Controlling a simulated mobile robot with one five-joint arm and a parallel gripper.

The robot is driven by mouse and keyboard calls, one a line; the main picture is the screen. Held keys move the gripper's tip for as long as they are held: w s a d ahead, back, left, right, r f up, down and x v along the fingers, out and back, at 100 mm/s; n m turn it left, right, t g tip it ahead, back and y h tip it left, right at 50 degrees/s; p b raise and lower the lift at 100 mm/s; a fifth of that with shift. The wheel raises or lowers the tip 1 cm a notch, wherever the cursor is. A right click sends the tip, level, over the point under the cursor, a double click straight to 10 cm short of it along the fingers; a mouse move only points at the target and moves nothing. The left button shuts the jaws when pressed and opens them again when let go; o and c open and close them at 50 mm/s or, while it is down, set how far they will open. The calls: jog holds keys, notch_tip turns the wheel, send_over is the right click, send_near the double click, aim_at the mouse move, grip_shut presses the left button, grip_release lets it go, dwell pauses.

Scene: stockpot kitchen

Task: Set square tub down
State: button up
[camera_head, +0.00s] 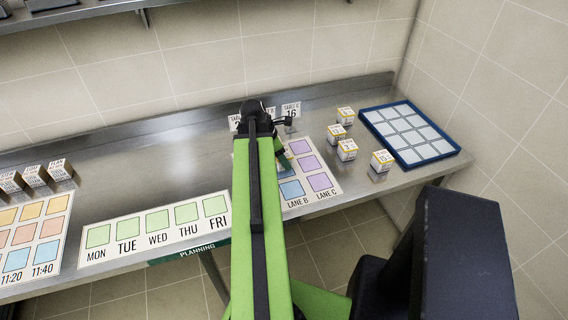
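No square tub can be made out for certain. My green arm reaches up the middle of the view over the steel counter (140,165). My gripper (284,122) is at its far end, mostly hidden behind the arm's black joint; I cannot tell whether it is open or shut. A small dark teal patch (282,148) shows just right of the arm, below the gripper; I cannot tell whether it is an object or part of the lane card (329,196). That card has purple and blue squares, marked LANE B and LANE C, and is partly covered by my arm.
Several small white-and-yellow boxes (347,150) stand right of the lane card. A blue-rimmed tray (458,150) with pale squares lies at the right wall. A weekday card (155,241) lies along the front edge. Several labelled boxes (60,169) stand at left.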

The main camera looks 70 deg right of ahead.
notch_tip(320, 180, down, 3)
jog(key=shift+r+b, duration=0.1)
jog(key=shift+b, duration=0.65)
jog(key=shift+r, duration=0.2)
jog(key=shift+f, duration=0.1)
jog(key=o, duration=1)
jog(key=shift+f, duration=0.15)
jog(key=o, duration=0.5)
jog(key=shift+r, duration=0.2)
jog(key=shift+r+p, duration=0.25)
jog(key=shift+p, duration=0.2)
jog(key=p+v, duration=1)
jog(key=v, duration=0.1)
jog(key=shift+w+a+r+p, duration=0.1)
jog(key=shift+w+r+p, duration=0.05)
jog(key=shift+r+p, duration=0.15)
